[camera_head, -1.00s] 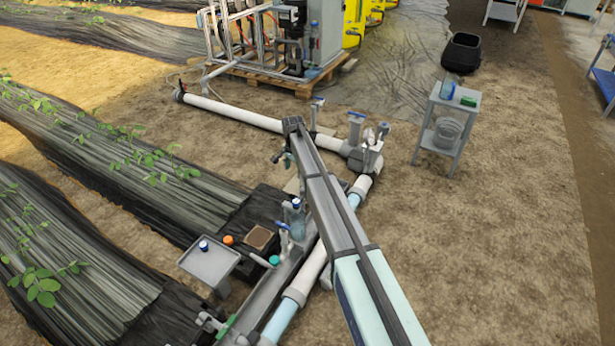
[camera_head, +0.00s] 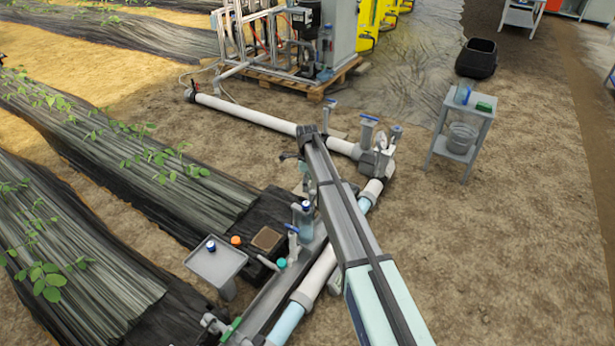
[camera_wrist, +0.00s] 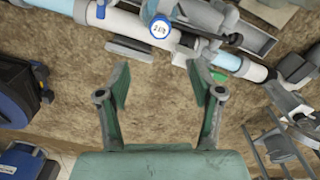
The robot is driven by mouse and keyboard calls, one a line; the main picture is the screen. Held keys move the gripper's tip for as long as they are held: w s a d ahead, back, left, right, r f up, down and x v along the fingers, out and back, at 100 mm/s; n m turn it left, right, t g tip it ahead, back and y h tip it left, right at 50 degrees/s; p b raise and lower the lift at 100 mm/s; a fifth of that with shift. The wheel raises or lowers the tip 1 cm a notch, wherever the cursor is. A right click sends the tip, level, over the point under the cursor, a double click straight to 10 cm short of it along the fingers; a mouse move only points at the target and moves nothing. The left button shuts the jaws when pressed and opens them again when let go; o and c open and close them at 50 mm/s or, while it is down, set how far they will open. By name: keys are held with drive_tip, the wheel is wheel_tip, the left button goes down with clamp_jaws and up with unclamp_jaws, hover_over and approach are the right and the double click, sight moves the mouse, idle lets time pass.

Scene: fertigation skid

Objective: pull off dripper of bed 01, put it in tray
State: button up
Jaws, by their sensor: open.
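My gripper (camera_wrist: 161,82) is open in the wrist view, with nothing between its two greenish fingers. Just beyond the fingertips is a round cap (camera_wrist: 160,29) with a white face, blue ring and small lettering that looks like "2 L/h"; it lies in front of a white pipe. I cannot tell whether this is the dripper of bed 01. In the head view my gripper is small and mostly hidden by my arm. A grey tray (camera_head: 228,264) on a stand is at lower left, with a blue-and-white cap (camera_head: 211,246) on it. An orange cap (camera_head: 236,240) shows behind the tray.
A long white pipe (camera_head: 245,113) runs across the ground, with valves (camera_head: 367,128) at its corner. Plastic-covered plant beds (camera_head: 130,160) lie left. A small grey stand (camera_head: 463,130) and a black bin (camera_head: 477,57) are at right. Bare soil lies right of my arm.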

sight(307, 204)
wheel_tip(307, 204, down, 13)
drive_tip(key=shift+f+b, duration=0.1)
drive_tip(key=shift+b, duration=0.7)
clamp_jaws()
drive_tip(key=shift+r, duration=0.3)
drive_tip(key=shift+r+p, duration=1.25)
drive_tip(key=shift+r, duration=0.15)
drive_tip(key=shift+r+p, duration=1.6)
drive_tip(key=shift+r, duration=1.35)
